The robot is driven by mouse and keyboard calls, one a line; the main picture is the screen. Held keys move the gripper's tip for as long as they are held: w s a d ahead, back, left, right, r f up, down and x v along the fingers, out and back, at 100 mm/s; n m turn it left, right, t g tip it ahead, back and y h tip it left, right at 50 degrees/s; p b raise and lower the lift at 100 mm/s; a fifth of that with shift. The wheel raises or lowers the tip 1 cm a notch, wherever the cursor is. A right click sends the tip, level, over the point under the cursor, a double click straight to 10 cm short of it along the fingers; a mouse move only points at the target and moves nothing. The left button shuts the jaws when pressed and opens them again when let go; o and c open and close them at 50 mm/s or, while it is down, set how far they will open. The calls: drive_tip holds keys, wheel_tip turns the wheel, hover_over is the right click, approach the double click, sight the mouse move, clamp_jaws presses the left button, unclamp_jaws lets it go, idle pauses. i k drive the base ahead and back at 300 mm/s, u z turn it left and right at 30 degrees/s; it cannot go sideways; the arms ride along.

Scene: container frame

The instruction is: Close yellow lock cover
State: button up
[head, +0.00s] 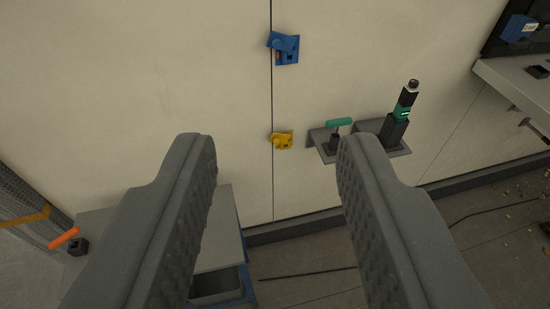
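The yellow lock cover (282,140) is a small yellow piece on the pale wall panel, beside the dark vertical seam. It shows between my two fingertips in the picture, and the gripper appears well short of the wall. It is too small for me to tell how far its cover stands open. My gripper (274,152) is open, with its grey textured fingers wide apart and nothing between them.
A blue lock (284,47) sits above on the same seam. Right of the yellow one, grey brackets (400,152) hold a green-handled tool (338,124) and a black-green device (401,116). A grey shelf (518,88) juts out right. An orange-handled item (64,238) is lower left.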

sight(276, 139)
drive_tip(key=u, duration=2.5)
drive_tip(key=k, duration=1)
drive_tip(key=z, duration=2.05)
drive_tip(key=i, duration=1)
